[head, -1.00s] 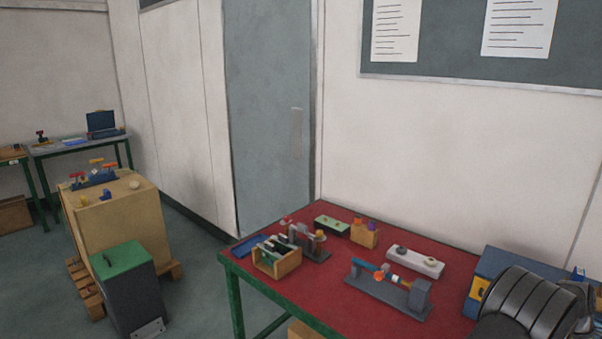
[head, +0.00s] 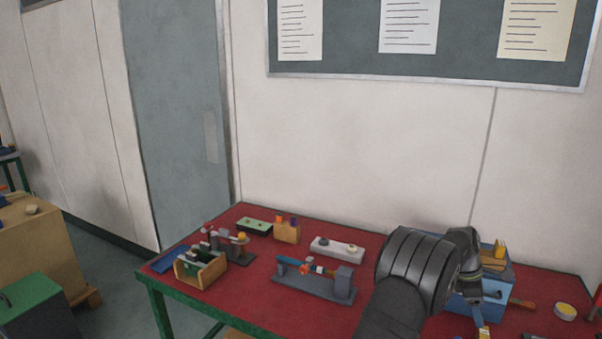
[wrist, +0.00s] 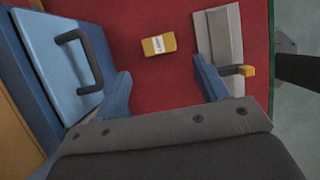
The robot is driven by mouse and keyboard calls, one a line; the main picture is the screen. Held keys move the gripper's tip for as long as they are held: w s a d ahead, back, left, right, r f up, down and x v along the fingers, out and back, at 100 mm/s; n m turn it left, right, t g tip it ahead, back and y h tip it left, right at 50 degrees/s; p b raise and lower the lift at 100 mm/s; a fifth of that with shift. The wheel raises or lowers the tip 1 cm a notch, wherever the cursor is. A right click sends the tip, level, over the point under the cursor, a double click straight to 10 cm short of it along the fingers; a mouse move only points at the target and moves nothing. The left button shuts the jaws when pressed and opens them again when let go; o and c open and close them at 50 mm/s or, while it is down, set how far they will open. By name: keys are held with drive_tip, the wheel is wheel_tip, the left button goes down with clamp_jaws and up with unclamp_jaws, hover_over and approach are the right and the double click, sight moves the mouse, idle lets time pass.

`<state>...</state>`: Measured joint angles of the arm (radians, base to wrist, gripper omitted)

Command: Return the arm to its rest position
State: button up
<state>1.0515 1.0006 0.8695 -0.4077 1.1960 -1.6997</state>
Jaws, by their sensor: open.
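My arm (head: 415,275) reaches over the right part of the red table (head: 235,310) in the head view, and its dark links hide part of the table. In the wrist view my gripper (wrist: 161,68) has its two blue fingers spread wide apart, with nothing held between them. A small yellow box with a white label (wrist: 158,44) lies on the red surface beyond the fingertips, apart from them.
A blue case with a dark handle (wrist: 85,65) is left of my fingers; a grey fixture with a yellow-tipped lever (wrist: 222,45) is right. In the head view, a grey fixture (head: 315,280) and an open wooden box (head: 200,270) stand on the table, left of my arm.

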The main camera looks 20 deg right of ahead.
sight(482, 331)
drive_tip(key=x, duration=1)
drive_tip(key=shift+f, duration=0.15)
drive_tip(key=r, duration=0.3)
drive_tip(key=s+r, duration=0.1)
drive_tip(key=r, duration=0.1)
drive_tip(key=shift+r, duration=0.15)
drive_tip(key=s+a+r, duration=0.2)
drive_tip(key=s+r, duration=0.4)
drive_tip(key=s, duration=0.4)
drive_tip(key=w+a+f, duration=0.2)
drive_tip(key=w+a, duration=0.3)
drive_tip(key=a, duration=0.1)
drive_tip(key=w+a+f, duration=0.2)
drive_tip(key=w+a, duration=0.4)
drive_tip(key=w+a+f, duration=0.2)
drive_tip(key=w+a, duration=0.4)
drive_tip(key=shift+a+f, duration=0.15)
drive_tip(key=shift+a, duration=0.25)
drive_tip(key=shift+f, duration=0.5)
